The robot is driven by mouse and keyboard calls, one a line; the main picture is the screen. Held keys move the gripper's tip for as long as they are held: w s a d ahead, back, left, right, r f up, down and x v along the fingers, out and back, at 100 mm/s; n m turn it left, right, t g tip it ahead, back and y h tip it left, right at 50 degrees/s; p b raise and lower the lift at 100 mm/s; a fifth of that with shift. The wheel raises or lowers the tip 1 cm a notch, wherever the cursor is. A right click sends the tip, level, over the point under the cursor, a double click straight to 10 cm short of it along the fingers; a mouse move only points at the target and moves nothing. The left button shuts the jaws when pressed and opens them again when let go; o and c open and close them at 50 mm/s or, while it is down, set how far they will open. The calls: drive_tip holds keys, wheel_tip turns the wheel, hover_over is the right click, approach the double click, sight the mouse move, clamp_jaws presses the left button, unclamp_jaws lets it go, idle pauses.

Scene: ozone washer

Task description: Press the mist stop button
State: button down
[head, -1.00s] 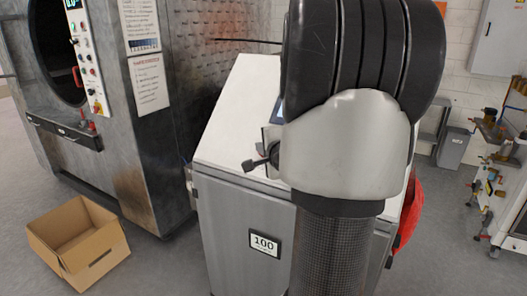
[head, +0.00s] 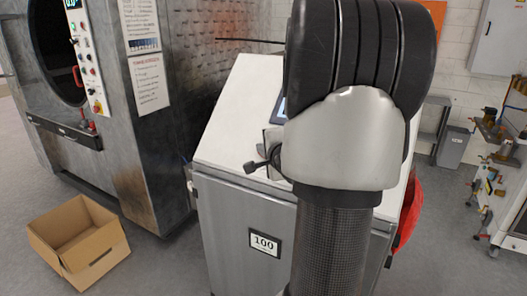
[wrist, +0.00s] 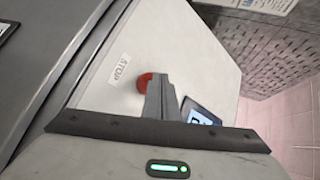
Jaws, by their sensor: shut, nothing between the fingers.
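A red round button (wrist: 143,82) sits on the pale sloped panel top, beside a white label reading STOP (wrist: 119,69). My gripper (wrist: 157,79) is shut and empty, with its fingertips right beside the button in the wrist view and covering part of it. I cannot tell whether they touch it.
A screen (wrist: 200,112) is set in the panel near my fingers, and its edge shows in the head view (head: 279,111). A big metal washer (head: 150,150) stands left. An open cardboard box (head: 80,245) lies on the floor. A workbench with fittings (head: 495,155) stands right.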

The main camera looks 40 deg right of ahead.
drive_tip(key=shift+w+d+f, duration=0.1)
drive_tip(key=shift+d+f, duration=0.2)
drive_tip(key=shift+f, duration=0.05)
idle(0.5)
drive_tip(key=shift+s+a+r+p, duration=0.25)
drive_tip(key=shift+a+r+p, duration=0.4)
drive_tip(key=shift+p, duration=0.15)
drive_tip(key=shift+r, duration=0.1)
drive_tip(key=shift+s+a+r+p, duration=0.35)
drive_tip(key=shift+a+r+p, duration=0.45)
drive_tip(key=shift+r, duration=0.05)
drive_tip(key=shift+s+a+r+p, duration=0.3)
drive_tip(key=shift+a+r+p, duration=0.5)
drive_tip(key=shift+r, duration=0.05)
